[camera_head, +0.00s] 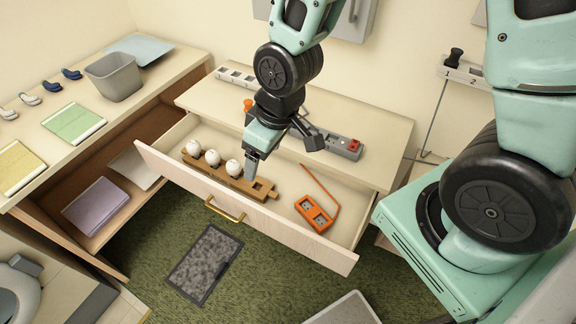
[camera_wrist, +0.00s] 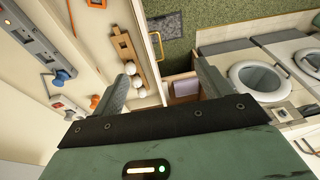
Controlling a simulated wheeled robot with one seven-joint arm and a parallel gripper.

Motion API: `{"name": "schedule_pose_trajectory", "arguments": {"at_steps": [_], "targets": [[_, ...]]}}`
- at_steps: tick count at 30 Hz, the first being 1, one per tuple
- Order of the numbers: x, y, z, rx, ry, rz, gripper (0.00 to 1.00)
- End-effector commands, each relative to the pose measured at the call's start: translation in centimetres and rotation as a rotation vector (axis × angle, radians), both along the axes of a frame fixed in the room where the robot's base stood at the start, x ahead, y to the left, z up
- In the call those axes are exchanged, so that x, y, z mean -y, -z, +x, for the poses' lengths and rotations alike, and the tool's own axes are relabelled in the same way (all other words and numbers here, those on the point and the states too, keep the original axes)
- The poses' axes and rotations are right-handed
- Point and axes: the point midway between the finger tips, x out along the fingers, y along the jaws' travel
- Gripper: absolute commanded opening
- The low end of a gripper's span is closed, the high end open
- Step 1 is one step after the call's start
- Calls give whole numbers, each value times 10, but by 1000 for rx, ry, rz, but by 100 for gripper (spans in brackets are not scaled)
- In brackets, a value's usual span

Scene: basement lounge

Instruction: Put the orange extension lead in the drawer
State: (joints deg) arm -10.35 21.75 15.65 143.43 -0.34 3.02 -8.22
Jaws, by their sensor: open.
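The orange extension lead (camera_head: 315,213), a block with sockets and an orange cord, lies inside the open drawer (camera_head: 270,222) at its right end. Part of it shows at the top edge of the wrist view (camera_wrist: 96,3). My gripper (camera_head: 281,152) is open and empty above the drawer, to the left of the lead. One finger overlaps the brown wooden rack in the head view; I cannot tell if they touch. In the wrist view nothing is between the fingers (camera_wrist: 165,66).
The wooden rack (camera_head: 262,193) with three white balls (camera_head: 213,158) fills the drawer's left half. A grey strip with a red switch (camera_head: 345,146), a white socket strip (camera_head: 235,77) and another orange item (camera_head: 248,105) are on the dresser top. A grey bin (camera_head: 114,77) stands left.

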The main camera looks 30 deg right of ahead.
Motion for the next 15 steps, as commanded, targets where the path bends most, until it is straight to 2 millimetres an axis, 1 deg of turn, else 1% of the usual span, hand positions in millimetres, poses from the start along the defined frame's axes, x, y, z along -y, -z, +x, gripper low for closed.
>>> {"name": "schedule_pose_trajectory", "arguments": {"at_steps": [1, 2, 3, 6, 9, 10, 12, 15], "targets": [[-10, -23, -16, -8, -26, -14, 77], [-14, -34, -26, -22, -32, -23, 77], [-18, -47, -40, -39, -46, -37, 77], [-25, -76, -75, -80, -68, -70, 77], [-26, -96, -105, -110, -86, -98, 77], [-26, -100, -112, -118, -88, -104, 77], [-25, -108, -124, -131, -96, -117, 77], [-24, -113, -134, -143, -100, -128, 77]]}}
